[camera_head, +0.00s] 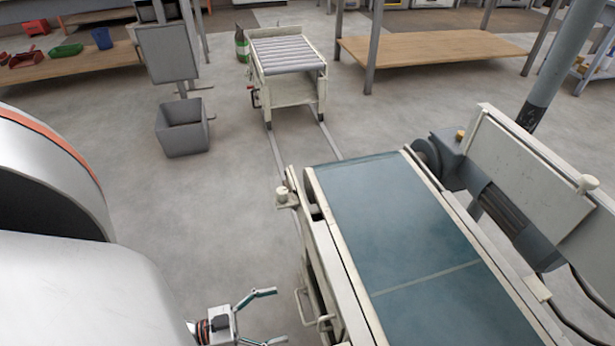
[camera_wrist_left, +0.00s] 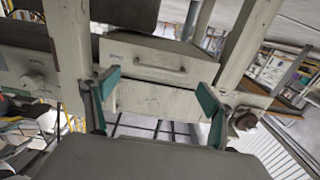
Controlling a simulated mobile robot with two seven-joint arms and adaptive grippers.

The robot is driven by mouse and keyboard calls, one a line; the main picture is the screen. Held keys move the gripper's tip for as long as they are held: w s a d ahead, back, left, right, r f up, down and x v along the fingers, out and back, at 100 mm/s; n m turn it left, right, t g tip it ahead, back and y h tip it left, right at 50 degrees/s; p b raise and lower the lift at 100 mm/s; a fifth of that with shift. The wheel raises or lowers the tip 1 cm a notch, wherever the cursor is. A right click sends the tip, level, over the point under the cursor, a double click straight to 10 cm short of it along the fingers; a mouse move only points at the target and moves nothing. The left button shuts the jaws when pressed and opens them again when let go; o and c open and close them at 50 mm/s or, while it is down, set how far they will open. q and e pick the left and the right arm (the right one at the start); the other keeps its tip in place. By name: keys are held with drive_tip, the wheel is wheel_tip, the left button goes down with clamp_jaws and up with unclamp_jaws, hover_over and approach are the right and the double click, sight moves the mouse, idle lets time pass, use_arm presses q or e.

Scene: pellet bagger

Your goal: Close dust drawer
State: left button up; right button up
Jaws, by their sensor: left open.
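The drawer (camera_wrist_left: 155,58) has a pale, scuffed front with a bar handle and sits between two cream posts in the left wrist view. How far it stands out is hard to judge. My left gripper (camera_wrist_left: 159,88) is open and empty, its green-faced fingers spread in front of the drawer front, apart from the handle as far as I can see. In the head view my left gripper (camera_head: 279,316) is at the bottom, left of the conveyor frame. Pale handles (camera_head: 318,321) show on the frame's side there; the drawer is mostly hidden under the belt. My right gripper is not in view.
The conveyor with a blue-green belt (camera_head: 400,230) fills the right. A roller stand (camera_head: 287,55) is beyond it on floor rails. A grey bin (camera_head: 182,128) stands left, under a panel (camera_head: 168,53). The floor between the bin and the conveyor is clear.

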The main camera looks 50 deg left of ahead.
sight(301, 307)
use_arm(q)
drive_tip(key=x, duration=0.7)
drive_tip(key=shift+c, duration=0.5)
